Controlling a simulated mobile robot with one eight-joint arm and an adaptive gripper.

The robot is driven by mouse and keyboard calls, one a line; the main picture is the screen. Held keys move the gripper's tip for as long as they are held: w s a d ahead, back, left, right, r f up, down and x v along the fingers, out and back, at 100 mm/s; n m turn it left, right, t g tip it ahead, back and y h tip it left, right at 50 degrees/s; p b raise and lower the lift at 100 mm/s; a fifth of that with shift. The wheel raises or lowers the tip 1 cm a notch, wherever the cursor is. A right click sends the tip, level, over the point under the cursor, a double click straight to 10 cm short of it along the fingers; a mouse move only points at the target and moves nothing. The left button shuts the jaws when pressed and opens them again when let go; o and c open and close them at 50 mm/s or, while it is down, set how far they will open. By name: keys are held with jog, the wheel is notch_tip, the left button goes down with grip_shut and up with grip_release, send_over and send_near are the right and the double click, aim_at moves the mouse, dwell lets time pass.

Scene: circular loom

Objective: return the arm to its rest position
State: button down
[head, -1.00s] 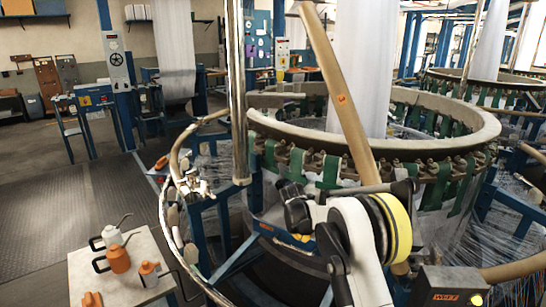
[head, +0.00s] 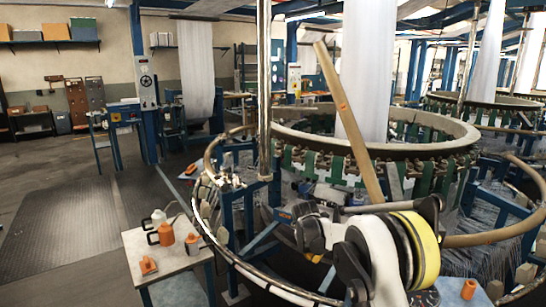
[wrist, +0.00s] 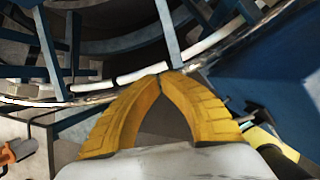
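My arm shows in the head view at the lower middle right, with a white link and a yellow-banded joint, in front of the circular loom (head: 400,150). I cannot make out the fingertips in the head view. In the wrist view my gripper (wrist: 162,74) has two yellow ribbed fingers whose tips meet, with no object visible between them. It is seen against a curved pale rail (wrist: 130,75) and dark blue frame parts of the loom. How far the tips are from these parts I cannot tell.
A small table (head: 135,243) with several orange and white oil cans stands left of the loom. A tan beam (head: 350,125) leans upright behind my arm. A metal post (head: 264,90) rises at the loom's near left. Open floor (head: 60,225) lies at the left.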

jog(key=s+d+r+m+t+y, duration=0.1)
jog(key=s+d+r+m, duration=0.1)
jog(key=s+r+m, duration=0.65)
jog(key=s+d+r+m, duration=0.2)
jog(key=s+r+m, duration=0.3)
jog(key=s+r, duration=0.55)
jog(key=s+d+m+t+y, duration=0.1)
jog(key=s+m+t, duration=0.1)
jog(key=s+m, duration=1.3)
jog(key=s, duration=0.9)
jog(key=shift+f, duration=0.25)
